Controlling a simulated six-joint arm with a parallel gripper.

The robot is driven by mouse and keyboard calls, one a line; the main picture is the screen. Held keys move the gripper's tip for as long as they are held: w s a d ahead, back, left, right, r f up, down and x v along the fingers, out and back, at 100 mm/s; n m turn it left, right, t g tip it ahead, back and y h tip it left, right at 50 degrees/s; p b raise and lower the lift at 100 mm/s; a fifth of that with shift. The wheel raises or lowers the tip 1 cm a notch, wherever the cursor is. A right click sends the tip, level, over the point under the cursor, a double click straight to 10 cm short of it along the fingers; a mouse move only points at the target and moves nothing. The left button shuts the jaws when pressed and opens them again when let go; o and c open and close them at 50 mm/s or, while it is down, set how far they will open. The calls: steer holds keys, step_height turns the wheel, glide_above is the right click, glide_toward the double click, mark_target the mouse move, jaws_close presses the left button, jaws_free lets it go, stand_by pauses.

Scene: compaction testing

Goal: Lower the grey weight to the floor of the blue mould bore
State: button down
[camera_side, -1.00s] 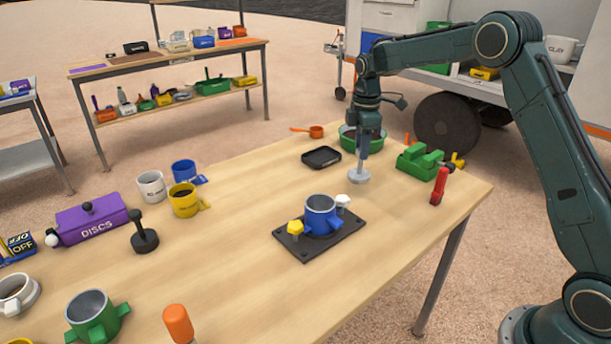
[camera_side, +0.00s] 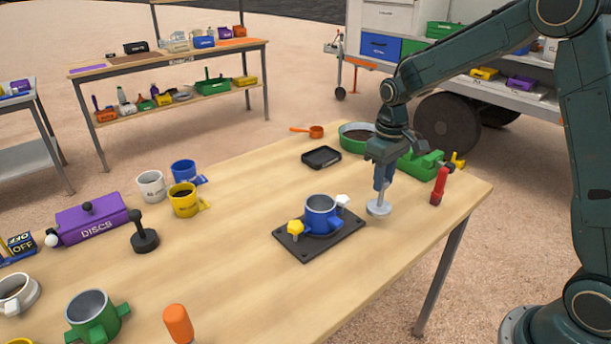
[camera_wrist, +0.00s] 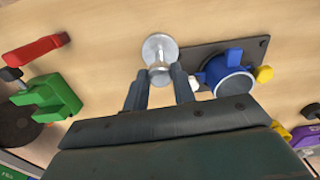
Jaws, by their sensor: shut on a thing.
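The grey weight (camera_side: 379,208), a round disc on a stem, hangs upright under my gripper (camera_side: 383,183) to the right of the blue mould. It looks at or a little above the table; the exact gap is unclear. In the wrist view my gripper (camera_wrist: 160,88) is shut on the weight's stem, with the weight (camera_wrist: 159,47) just beyond the fingertips. The blue mould (camera_side: 322,221) stands upright on a black base plate (camera_side: 304,252), its round bore open at the top. The mould (camera_wrist: 228,78) is right of the weight in the wrist view. The bore floor is hidden.
A yellow knob (camera_side: 295,228) and a white knob (camera_side: 343,200) flank the mould. A green vise (camera_side: 420,165) and red-handled tool (camera_side: 439,187) stand behind and right of my gripper. A black tray (camera_side: 321,157) lies behind the mould.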

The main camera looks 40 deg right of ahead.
steer(key=shift+s+a+m, duration=0.1)
steer(key=shift+s+m, duration=0.2)
